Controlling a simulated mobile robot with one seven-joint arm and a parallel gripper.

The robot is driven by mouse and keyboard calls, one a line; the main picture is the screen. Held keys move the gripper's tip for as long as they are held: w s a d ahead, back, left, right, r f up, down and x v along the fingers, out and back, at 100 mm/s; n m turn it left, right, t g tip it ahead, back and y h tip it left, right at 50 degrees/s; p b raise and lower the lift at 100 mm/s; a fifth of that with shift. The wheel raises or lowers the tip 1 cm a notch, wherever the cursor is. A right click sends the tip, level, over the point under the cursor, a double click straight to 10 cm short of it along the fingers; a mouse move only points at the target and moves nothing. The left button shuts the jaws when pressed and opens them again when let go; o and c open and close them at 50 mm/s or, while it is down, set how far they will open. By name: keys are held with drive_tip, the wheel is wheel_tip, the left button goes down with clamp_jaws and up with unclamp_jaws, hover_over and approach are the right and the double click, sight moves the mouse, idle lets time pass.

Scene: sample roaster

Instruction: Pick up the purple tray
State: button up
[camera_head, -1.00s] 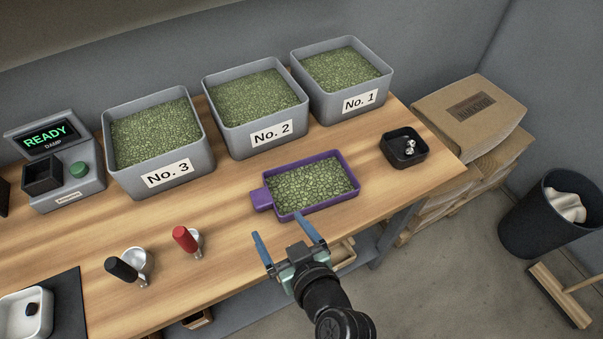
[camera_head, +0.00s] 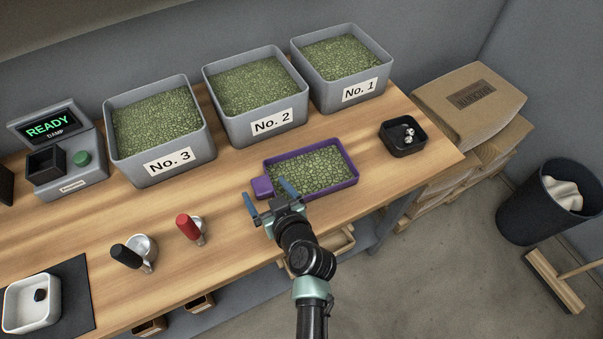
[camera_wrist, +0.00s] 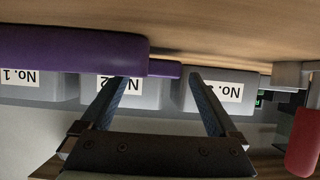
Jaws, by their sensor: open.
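The purple tray (camera_head: 354,183) is a shallow rectangle full of green beans, lying on the wooden bench near its front edge. Its short block handle (camera_head: 262,187) sticks out at the left end. My gripper (camera_head: 268,187) is open, with its two blue fingers at the handle's near side. One finger appears left of the handle, the other right of it, overlapping the tray's near left corner. In the wrist view the picture is upside down; the tray (camera_wrist: 70,48) fills the upper left, and my open fingers (camera_wrist: 158,82) hold nothing. Whether they touch the handle I cannot tell.
Grey bins No. 3 (camera_head: 178,179), No. 2 (camera_head: 240,137) and No. 1 (camera_head: 330,102) stand behind. A small black box (camera_head: 405,150) sits to the right. Red-handled (camera_head: 188,226) and black-handled (camera_head: 126,256) scoops lie left. The bench between scoops and tray is clear.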

drive_tip(key=shift+x, duration=1.1)
drive_tip(key=shift+c, duration=0.3)
clamp_jaws()
